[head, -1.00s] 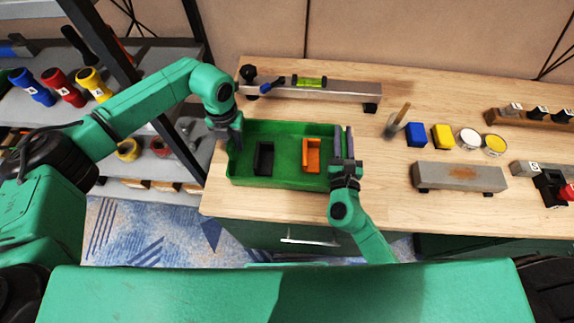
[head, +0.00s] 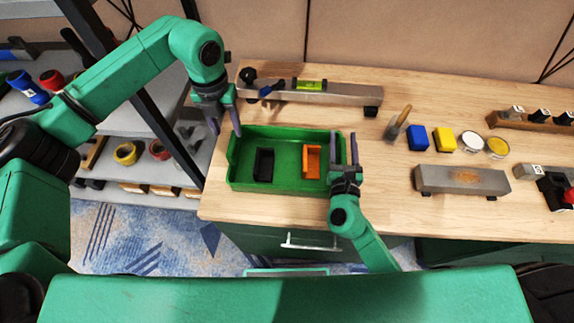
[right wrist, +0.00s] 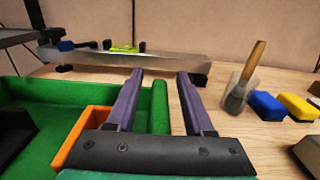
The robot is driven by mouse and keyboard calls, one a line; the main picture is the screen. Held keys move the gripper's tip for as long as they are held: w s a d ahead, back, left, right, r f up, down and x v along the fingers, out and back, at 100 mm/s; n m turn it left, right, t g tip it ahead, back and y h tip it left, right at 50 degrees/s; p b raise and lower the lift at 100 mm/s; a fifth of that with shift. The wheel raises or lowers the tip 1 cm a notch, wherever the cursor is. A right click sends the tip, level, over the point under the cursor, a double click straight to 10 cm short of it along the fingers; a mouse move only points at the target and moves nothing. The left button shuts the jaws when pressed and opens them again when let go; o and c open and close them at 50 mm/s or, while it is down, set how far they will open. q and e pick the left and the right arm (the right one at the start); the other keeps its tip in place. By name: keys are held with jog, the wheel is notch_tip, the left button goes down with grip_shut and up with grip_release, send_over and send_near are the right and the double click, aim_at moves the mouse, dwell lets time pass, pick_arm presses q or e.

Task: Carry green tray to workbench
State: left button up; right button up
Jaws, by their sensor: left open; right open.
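The green tray (head: 285,184) rests on the wooden workbench (head: 400,215) near its left front corner. A black bin (head: 264,164) and an orange bin (head: 312,161) stand inside it. My left gripper (head: 226,128) is open and empty, raised above and just outside the tray's left end. My right gripper (head: 346,150) is open at the tray's right end. In the right wrist view its fingers (right wrist: 158,90) straddle the tray's right wall (right wrist: 160,112), with a gap visible on the right side. Whether either finger touches the wall cannot be told.
A metal beam with a level (head: 310,85) lies behind the tray. A brush (head: 397,123), a blue block (head: 418,138), a yellow block (head: 444,139) and a steel bar (head: 462,180) lie to the right. A shelf (head: 130,130) stands left. Bare bench lies between tray and steel bar.

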pick_arm(q)
notch_tip(320, 180, up, 2)
pick_arm(e)
jog(key=s, duration=0.4)
jog(key=s+a, duration=0.1)
jog(key=s, duration=0.7)
jog(key=shift+a, duration=0.15)
